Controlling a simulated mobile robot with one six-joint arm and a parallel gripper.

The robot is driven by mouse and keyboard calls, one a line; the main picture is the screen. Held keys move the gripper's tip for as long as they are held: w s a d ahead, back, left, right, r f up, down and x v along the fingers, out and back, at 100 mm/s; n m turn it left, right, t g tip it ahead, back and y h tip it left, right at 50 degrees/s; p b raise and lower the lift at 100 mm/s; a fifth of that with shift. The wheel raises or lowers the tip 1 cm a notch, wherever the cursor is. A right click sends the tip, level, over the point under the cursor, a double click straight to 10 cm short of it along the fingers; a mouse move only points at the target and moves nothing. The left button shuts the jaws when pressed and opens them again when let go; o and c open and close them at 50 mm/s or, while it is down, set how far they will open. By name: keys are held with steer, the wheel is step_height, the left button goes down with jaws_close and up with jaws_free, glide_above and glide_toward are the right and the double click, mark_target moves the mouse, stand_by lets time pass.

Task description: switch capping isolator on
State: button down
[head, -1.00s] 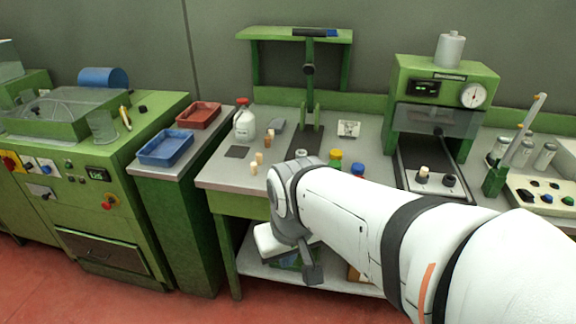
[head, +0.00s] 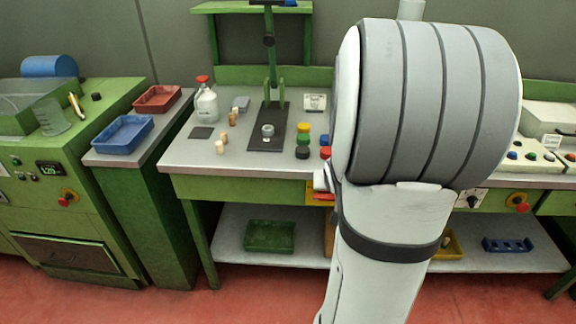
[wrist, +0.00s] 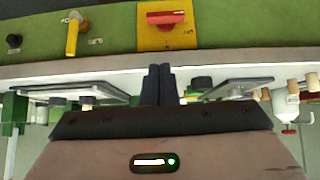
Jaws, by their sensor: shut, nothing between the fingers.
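A red isolator handle (wrist: 166,17) on a yellow plate (wrist: 182,40) is at the top of the wrist view, which shows the bench upside down. The handle lies crosswise in that picture. I cannot read a label that names it. In the head view a yellow and red piece (head: 316,199) shows on the bench front, partly covered by my arm. My gripper (wrist: 158,72) is shut and empty, its dark fingertips just short of the plate in the wrist picture, with no contact visible. In the head view my arm hides the gripper.
A yellow lever (wrist: 74,35) and a black knob (wrist: 14,40) sit on the same green panel. The bench (head: 190,156) carries a bottle (head: 206,102), corks and a dark press base (head: 268,136). A red knob on yellow (head: 518,202) is further right.

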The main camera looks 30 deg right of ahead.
steer(key=shift+d+f, duration=0.3)
steer(key=shift+d, duration=0.4)
steer(key=b, duration=0.5)
glide_toward(324, 196)
steer(key=w+d+f, duration=0.2)
steer(key=d+f, duration=0.1)
steer(key=d, duration=0.1)
steer(key=shift+w+d+f, duration=0.1)
steer(key=shift+w+f, duration=0.05)
steer(key=shift+f, duration=0.5)
